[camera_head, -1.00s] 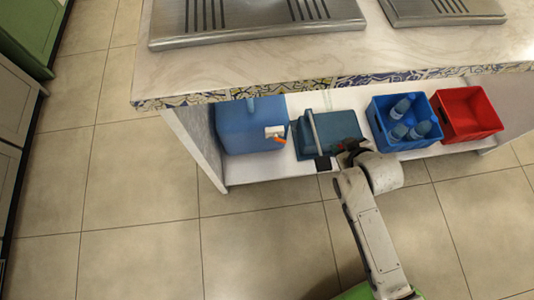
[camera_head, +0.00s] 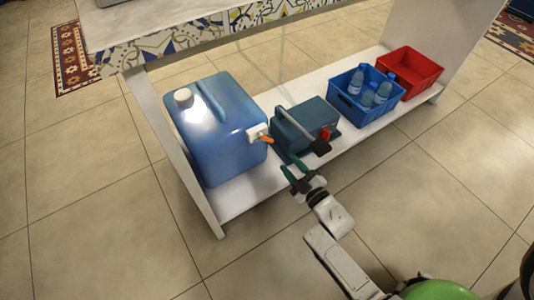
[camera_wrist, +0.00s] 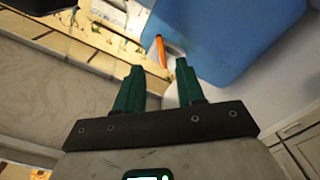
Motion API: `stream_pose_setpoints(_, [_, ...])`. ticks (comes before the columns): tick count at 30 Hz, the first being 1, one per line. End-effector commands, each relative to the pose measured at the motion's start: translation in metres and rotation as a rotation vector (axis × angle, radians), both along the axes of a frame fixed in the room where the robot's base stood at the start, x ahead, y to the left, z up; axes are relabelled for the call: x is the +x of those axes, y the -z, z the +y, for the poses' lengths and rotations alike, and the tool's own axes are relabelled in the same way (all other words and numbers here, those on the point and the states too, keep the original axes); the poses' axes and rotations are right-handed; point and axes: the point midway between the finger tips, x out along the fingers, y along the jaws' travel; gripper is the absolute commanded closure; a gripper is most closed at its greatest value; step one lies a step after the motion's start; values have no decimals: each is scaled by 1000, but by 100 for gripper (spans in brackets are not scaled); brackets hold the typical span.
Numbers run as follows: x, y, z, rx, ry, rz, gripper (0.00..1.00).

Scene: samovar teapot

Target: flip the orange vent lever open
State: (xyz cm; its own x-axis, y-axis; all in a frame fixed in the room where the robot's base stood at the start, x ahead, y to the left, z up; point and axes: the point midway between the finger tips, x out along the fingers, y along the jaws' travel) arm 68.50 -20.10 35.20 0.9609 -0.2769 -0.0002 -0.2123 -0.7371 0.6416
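The orange vent lever (camera_head: 266,139) sticks out of a white fitting (camera_head: 254,134) on the side of a blue jerrycan (camera_head: 205,125) standing on the low white shelf. In the wrist view the orange lever (camera_wrist: 161,51) shows as a slim bar beyond my fingertips, in line with the space between them, with the blue jerrycan (camera_wrist: 240,35) behind to the right. My gripper (camera_head: 291,169) has green fingers spread apart with nothing between them. In the head view it is just in front of the shelf, below and right of the lever, apart from it. It also shows in the wrist view (camera_wrist: 159,68).
A dark teal box with a grey handle (camera_head: 318,121) stands right of the jerrycan, close to my gripper. A blue crate with bottles (camera_head: 347,106) and a red crate (camera_head: 412,72) stand farther right. The counter edge (camera_head: 220,28) overhangs the shelf. Floor in front is clear.

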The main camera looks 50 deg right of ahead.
Motion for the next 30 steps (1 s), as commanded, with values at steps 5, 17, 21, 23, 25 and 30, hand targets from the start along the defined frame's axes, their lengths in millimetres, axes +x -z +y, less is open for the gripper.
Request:
stream_pose_setpoints(5, [22,0,-6,-1,-1,-4,62])
stream_pose_setpoints(17, [87,0,-24,0,-1,-2,62])
stream_pose_setpoints(21, [98,-1,-28,1,-1,-2,62])
stream_pose_setpoints(23, [100,-1,-28,2,-1,-1,62])
stream_pose_setpoints(25, [101,-1,-29,2,-1,-1,62])
stream_pose_setpoints(30, [102,-1,-29,1,0,0,62])
